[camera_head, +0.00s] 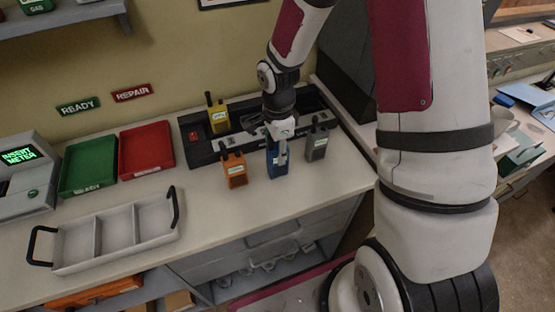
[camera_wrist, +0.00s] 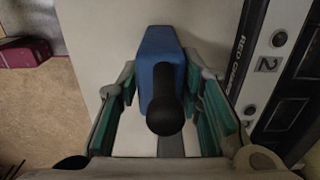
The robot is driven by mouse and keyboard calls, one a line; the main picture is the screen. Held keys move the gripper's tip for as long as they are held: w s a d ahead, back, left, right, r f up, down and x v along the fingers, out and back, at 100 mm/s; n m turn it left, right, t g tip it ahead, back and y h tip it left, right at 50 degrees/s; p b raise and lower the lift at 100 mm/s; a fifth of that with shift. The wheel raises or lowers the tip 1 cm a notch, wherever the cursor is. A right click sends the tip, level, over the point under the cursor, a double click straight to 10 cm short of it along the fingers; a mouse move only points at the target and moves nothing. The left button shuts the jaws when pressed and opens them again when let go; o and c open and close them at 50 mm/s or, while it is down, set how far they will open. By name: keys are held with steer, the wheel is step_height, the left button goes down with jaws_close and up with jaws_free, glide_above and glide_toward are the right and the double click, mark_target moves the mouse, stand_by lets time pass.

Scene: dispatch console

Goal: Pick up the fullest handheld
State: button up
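An orange handheld (camera_head: 235,169), a blue handheld (camera_head: 275,162) and a grey handheld (camera_head: 316,142) stand upright on the white counter in front of a black charging rack. A yellow handheld (camera_head: 218,117) stands in the rack. Each has a label too small to read, so their charge cannot be told. My gripper (camera_head: 279,140) is over the blue handheld. In the wrist view the open fingers (camera_wrist: 168,118) stand on either side of the blue handheld (camera_wrist: 160,62), with its black antenna pointing toward the camera. Gaps show between the fingers and the body.
The black rack (camera_head: 201,152) has numbered bays along the wall. A green tray (camera_head: 88,168) under READY, a red tray (camera_head: 146,150) under REPAIR, a grey meter (camera_head: 24,178) and a three-part tray with handles (camera_head: 113,232) stand left. Bare counter lies in front of the handhelds.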

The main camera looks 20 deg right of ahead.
jaws_close()
steer(key=shift+r, duration=0.15)
steer(key=shift+r, duration=0.45)
step_height(320, 180, up, 3)
steer(key=shift+f+b, duration=0.2)
steer(key=shift+b, duration=0.2)
steer(key=s+d+r+p, duration=0.1)
steer(key=s+d+p, duration=0.2)
steer(key=s, duration=1.2)
steer(key=shift+s+d+r, duration=0.15)
steer(key=shift+s+d, duration=0.15)
steer(key=shift+d, duration=0.2)
